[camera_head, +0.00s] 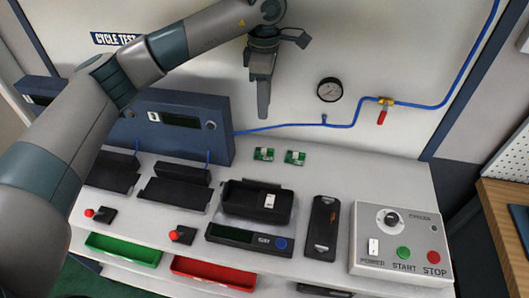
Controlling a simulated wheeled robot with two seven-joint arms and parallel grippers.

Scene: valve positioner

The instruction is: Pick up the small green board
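Two small green boards lie flat on the white bench top near its back, below the wall: one on the left (264,154) and one on the right (295,157). Each has a pale part on it. They lie a little apart. My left gripper (263,112) points down above the boards, against the wall behind, and is apart from both. Its fingers overlap in this view, so I cannot tell whether they are open or shut. I see nothing held below them. My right gripper is not in view.
A black tray (285,208) and a dark holder (322,228) stand in front of the boards. A control box (401,245) is at right. A blue tester unit (190,150) stands left. A blue hose (290,127) and gauge (330,90) are on the wall.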

